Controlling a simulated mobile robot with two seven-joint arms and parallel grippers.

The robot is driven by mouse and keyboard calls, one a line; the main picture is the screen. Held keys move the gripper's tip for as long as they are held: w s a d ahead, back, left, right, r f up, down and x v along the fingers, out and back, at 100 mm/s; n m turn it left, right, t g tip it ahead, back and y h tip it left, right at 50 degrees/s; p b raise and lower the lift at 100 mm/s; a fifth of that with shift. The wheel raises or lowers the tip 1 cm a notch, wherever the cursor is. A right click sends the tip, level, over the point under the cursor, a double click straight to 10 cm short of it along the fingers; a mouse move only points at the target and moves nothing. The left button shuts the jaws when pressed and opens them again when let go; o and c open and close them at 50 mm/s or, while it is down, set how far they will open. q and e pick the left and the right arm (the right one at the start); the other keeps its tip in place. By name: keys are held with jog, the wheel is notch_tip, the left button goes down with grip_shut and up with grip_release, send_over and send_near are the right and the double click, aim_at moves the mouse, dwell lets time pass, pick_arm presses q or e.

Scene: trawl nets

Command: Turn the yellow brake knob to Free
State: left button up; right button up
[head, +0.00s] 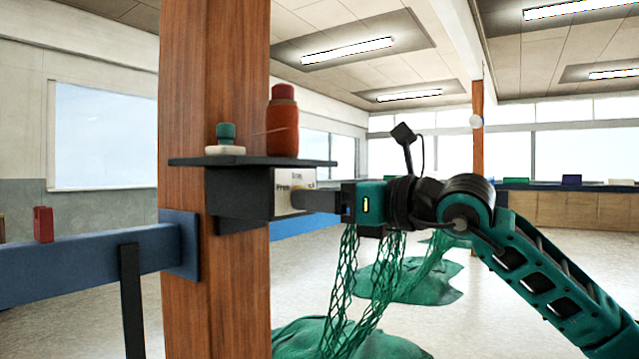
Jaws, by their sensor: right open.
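A pale label plate (283,186) with small dark lettering, one word reading like "Free", sits on the right face of a dark box (238,193) fixed to the wooden post. My right gripper (296,201) reaches in from the right, with its dark fingers in front of this plate. The fingers overlap in this view, and the jaws are open. The yellow brake knob cannot be made out; the fingers cover the lower part of the plate where it may be. Whether the fingers touch or surround it cannot be told. My left gripper is not in view.
A dark shelf (255,161) above the plate carries a red-brown bottle (282,125) and a teal-topped item (226,138). The wooden post (212,290) stands left of the gripper. Green netting (385,280) hangs below my right arm. A blue beam (90,262) runs left.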

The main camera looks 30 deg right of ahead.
jog(key=shift+w+a, duration=0.15)
jog(key=shift+w, duration=0.1)
jog(key=shift+c, duration=0.3)
grip_shut()
jog(key=shift+n, duration=0.4)
jog(key=shift+r+n+b, duration=0.1)
jog(key=shift+n+b, duration=0.35)
jog(key=shift+n, duration=11.35)
